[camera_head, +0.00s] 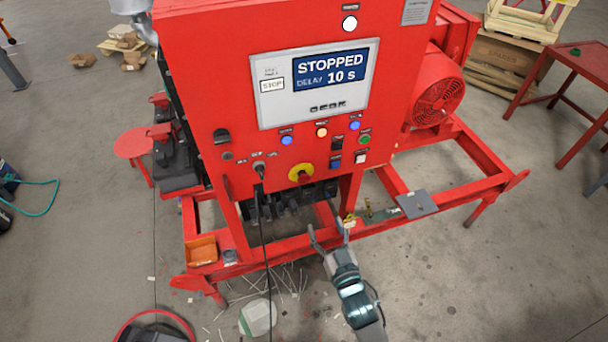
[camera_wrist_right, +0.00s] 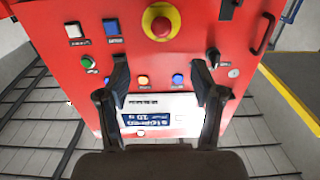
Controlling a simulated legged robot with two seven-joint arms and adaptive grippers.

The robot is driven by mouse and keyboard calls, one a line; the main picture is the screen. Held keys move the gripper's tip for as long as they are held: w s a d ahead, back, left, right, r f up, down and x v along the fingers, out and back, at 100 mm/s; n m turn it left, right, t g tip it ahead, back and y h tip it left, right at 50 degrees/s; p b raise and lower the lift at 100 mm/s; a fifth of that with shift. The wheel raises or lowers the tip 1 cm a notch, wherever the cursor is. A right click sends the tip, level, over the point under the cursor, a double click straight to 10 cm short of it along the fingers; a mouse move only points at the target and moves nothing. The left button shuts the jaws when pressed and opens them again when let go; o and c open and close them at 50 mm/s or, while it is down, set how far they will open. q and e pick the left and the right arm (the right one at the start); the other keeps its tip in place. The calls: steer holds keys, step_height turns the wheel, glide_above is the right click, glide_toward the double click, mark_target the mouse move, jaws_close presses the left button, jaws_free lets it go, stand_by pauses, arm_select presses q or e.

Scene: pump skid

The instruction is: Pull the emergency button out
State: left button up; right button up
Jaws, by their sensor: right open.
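The emergency button (camera_head: 302,175) is a red knob on a yellow disc, low on the front of the red control cabinet (camera_head: 215,80). In the right wrist view the emergency button (camera_wrist_right: 161,24) shows at the top, beyond and above the fingertips. My right gripper (camera_head: 329,236) is open and empty, below and a little right of the button, apart from it. In the right wrist view its two fingers (camera_wrist_right: 163,85) stand spread with the panel between them. The left gripper is not in view.
A display (camera_head: 318,82) reads STOPPED, DELAY 10 s. A black cable (camera_head: 263,225) hangs from the panel. The red skid frame (camera_head: 400,222) runs below. Open floor (camera_head: 480,285) lies at the front right.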

mark_target(304, 182)
steer(key=x, duration=0.5)
steer(key=p+x, duration=0.1)
steer(key=x, duration=0.5)
steer(key=p+x, duration=0.1)
steer(key=x, duration=0.4)
steer(key=shift+a+r, duration=0.1)
steer(key=shift+a, duration=0.2)
steer(key=shift+w+d, duration=0.15)
steer(key=shift+w, duration=0.4)
steer(key=shift+d, duration=0.1)
steer(key=shift+a, duration=0.35)
jaws_close()
steer(key=shift+d+p, duration=0.1)
steer(key=shift+p, duration=0.2)
steer(key=shift+s, duration=0.25)
steer(key=shift+s+d, duration=0.15)
steer(key=shift+s, duration=0.25)
steer(key=shift+s+d, duration=0.1)
steer(key=shift+c, duration=0.4)
jaws_free()
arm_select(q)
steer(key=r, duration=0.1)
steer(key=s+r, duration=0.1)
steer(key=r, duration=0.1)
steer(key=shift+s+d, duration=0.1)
arm_select(e)
steer(key=shift+o, duration=0.4)
